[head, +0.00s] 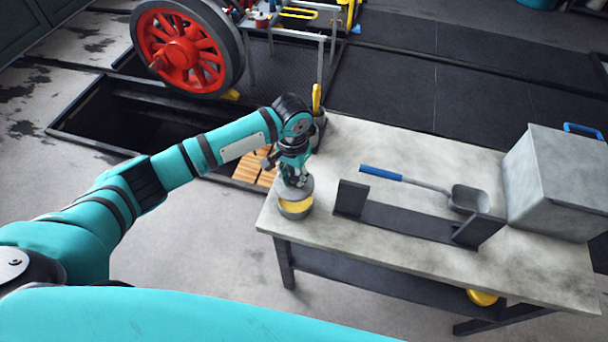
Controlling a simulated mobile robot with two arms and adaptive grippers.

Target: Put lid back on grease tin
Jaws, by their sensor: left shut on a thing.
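The grease tin (296,211) stands on the left end of the grey workbench, close to its front-left edge. Yellow grease shows at its open top. My left gripper (293,177) points down over the tin and is shut on the round grey lid (301,190). The lid covers the far part of the tin's opening from this view, and the near part shows yellow. I cannot tell whether the lid touches the rim. The fingertips are partly hidden by my wrist. My right gripper is not in view.
On the workbench (400,157) are a dark bracket-like rack (405,222), a blue-handled shovel (428,184) and a large grey box (555,180). A yellow-handled thing (316,98) stands behind my gripper. A red wheel (183,52) stands beyond a floor pit (115,115).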

